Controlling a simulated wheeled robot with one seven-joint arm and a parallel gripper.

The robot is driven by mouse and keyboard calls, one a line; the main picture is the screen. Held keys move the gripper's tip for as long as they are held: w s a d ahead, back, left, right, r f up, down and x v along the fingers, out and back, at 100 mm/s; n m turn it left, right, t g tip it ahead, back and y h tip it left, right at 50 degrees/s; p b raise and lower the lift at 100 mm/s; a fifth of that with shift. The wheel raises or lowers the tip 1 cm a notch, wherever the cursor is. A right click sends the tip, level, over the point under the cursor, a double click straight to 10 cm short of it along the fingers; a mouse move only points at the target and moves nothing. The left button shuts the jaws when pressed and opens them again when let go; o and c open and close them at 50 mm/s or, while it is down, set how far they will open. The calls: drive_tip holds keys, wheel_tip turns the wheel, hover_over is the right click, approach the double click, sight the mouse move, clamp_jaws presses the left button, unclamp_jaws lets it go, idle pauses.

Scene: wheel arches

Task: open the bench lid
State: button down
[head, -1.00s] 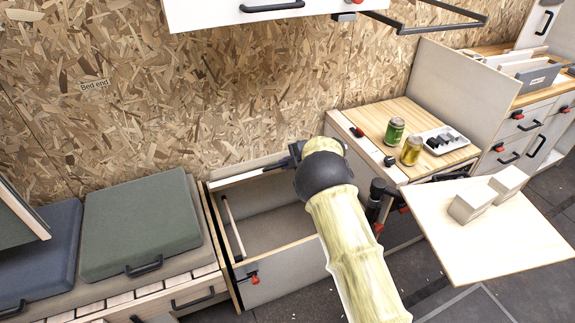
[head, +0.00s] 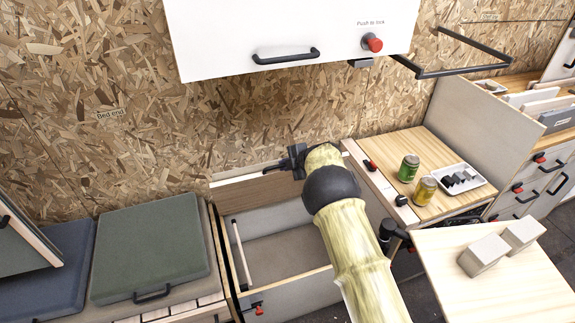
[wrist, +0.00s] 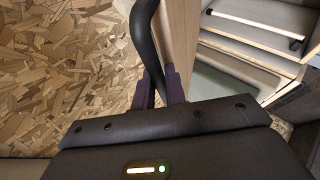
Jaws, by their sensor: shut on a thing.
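The bench box (head: 290,281) stands open in the head view, and its grey inside shows. The bench lid (head: 252,189) is raised at the back of the box, near the chipboard wall, seen at a steep slant. My gripper (head: 292,162) is at the lid's upper edge, partly hidden by my arm. In the wrist view my gripper (wrist: 161,88) is shut on the dark curved lid handle (wrist: 146,38). The lid's wooden edge (wrist: 179,40) runs close beside the handle. A pale rod (head: 241,250) leans inside the box at its left end.
A white overhead cabinet (head: 290,30) hangs above. A counter with cans (head: 408,168) and a tray (head: 462,190) is on the right. A board with two blocks (head: 485,253) juts out in front of it. Chipboard wall (head: 110,150) stands behind.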

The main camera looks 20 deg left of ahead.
drive_tip(key=shift+w+d+f, duration=0.15)
drive_tip(key=shift+d+f, duration=0.1)
drive_tip(key=shift+d, duration=0.05)
drive_tip(key=c, duration=1.6)
unclamp_jaws()
drive_tip(key=shift+o, duration=0.7)
drive_tip(key=v, duration=1.7)
drive_tip(key=shift+s+r+b, duration=0.3)
drive_tip(key=shift+r, duration=0.15)
drive_tip(key=shift+a, duration=0.1)
